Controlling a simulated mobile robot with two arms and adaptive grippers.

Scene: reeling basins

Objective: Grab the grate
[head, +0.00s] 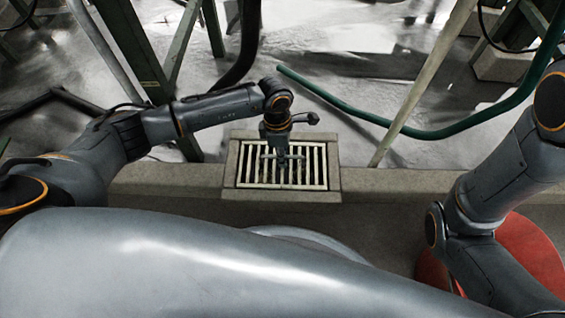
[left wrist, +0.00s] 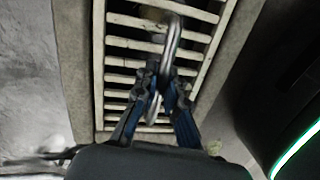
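The grate (head: 309,168) is a pale slatted rectangle lying in a stone frame on the floor, in the middle of the head view. It fills the upper middle of the left wrist view (left wrist: 130,45), with dark gaps between its bars. A curved metal handle (left wrist: 174,36) stands over the bars. My left gripper (head: 282,158) points down over the grate in the head view. In the left wrist view its two blue-padded fingers (left wrist: 165,84) are closed in on the handle from both sides. My right arm shows at the right, but its gripper is out of view.
The stone frame (head: 231,165) adjoins a low concrete ledge (head: 165,180). A green hose (head: 375,119) lies behind to the right. Slanted metal legs (head: 425,75) stand nearby. A red round object (head: 532,250) is partly hidden by my right arm.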

